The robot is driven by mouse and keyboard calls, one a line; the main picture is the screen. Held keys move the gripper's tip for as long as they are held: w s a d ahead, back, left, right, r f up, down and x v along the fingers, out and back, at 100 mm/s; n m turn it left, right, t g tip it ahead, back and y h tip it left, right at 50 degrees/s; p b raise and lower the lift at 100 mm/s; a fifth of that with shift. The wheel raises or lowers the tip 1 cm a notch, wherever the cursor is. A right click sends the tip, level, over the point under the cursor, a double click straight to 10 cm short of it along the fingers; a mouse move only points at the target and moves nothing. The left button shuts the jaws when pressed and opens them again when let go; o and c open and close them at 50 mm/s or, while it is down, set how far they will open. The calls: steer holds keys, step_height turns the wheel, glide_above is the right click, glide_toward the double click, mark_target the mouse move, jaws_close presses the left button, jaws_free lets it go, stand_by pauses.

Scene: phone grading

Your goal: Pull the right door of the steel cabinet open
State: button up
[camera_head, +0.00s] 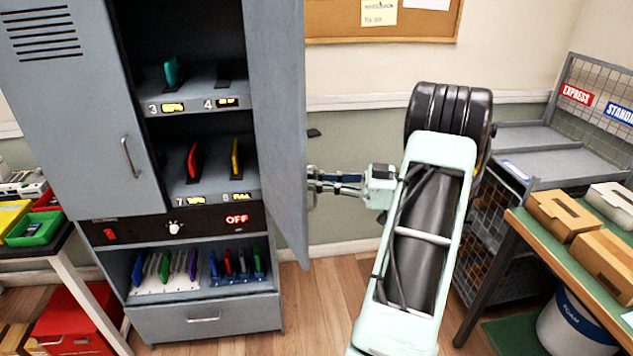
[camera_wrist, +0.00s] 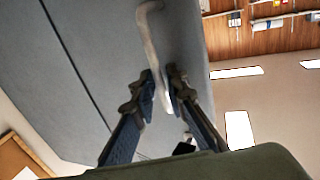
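The grey steel cabinet (camera_head: 97,232) stands at the left of the head view. Its right door (camera_head: 277,110) stands wide open, swung out toward me, and the shelves behind it show. Its left door (camera_head: 80,100) is shut, with a vertical bar handle. My gripper (camera_head: 318,182) is at the outer face of the right door, partly hidden by the door's edge. In the wrist view, my gripper's fingers (camera_wrist: 161,88) are on both sides of the right door's handle (camera_wrist: 150,32) and look closed on it.
Coloured phones stand on the cabinet shelves. A table with trays and a red box (camera_head: 75,325) are at the left. A wire rack (camera_head: 540,130) and a bench with cardboard boxes (camera_head: 562,213) are at the right. Bare floor shows in front of the cabinet.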

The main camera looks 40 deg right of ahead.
steer(key=shift+s+d, duration=0.1)
steer(key=v, duration=1.2)
steer(key=shift+r, duration=0.15)
